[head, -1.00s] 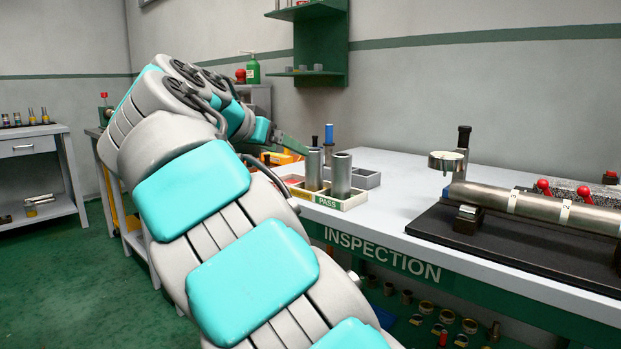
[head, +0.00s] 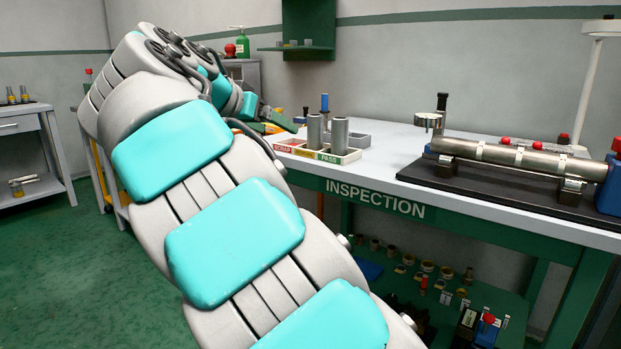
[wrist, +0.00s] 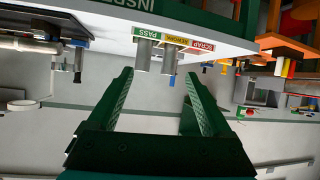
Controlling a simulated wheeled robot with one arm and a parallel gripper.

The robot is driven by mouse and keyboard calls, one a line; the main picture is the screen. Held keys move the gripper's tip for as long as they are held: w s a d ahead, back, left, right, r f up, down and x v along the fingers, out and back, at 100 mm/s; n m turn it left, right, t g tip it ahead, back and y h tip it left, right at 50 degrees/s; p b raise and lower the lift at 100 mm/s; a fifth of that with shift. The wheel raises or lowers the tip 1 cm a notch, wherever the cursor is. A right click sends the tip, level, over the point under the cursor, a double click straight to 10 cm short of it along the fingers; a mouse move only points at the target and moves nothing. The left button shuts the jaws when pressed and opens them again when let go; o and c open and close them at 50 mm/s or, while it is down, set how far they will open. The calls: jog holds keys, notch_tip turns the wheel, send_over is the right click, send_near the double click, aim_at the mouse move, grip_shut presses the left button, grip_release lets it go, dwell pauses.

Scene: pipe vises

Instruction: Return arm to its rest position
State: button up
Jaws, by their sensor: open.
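My arm reaches up and leftward across the head view, ending at my gripper (head: 277,121) near the left end of the inspection bench (head: 395,160). In the wrist view, which looks upside down, my gripper (wrist: 158,75) has its two green fingers spread wide with nothing between them.
A long pipe (head: 490,152) lies across supports on a black plate (head: 420,176) at the bench's right. A lower shelf (head: 400,282) holds several small parts. A side table (head: 35,150) stands at far left. Green floor (head: 60,270) is open at the left.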

jog(key=s+d+f+n+g, duration=0.1)
jog(key=s+d+f+g, duration=0.1)
jog(key=s+d+f, duration=0.45)
jog(key=s+d+f+g, duration=0.1)
jog(key=d+f+g, duration=0.25)
jog(key=d, duration=0.55)
jog(key=s+d+f+n+g, duration=0.1)
jog(key=s+d+f+g, duration=0.1)
jog(key=s+d+f, duration=0.35)
jog(key=s+d+f+n+g+y, duration=0.1)
jog(key=s+f+g+y, duration=0.1)
jog(key=s+f, duration=0.9)
jog(key=s+d+f+n+g+y, duration=0.1)
jog(key=s+f+n+g+y, duration=0.1)
jog(key=s+f, duration=0.9)
jog(key=s+g+y, duration=0.1)
jog(key=s+y, duration=0.1)
jog(key=s, duration=0.4)
jog(key=shift+f, duration=0.25)
jog(key=shift+s, duration=0.1)
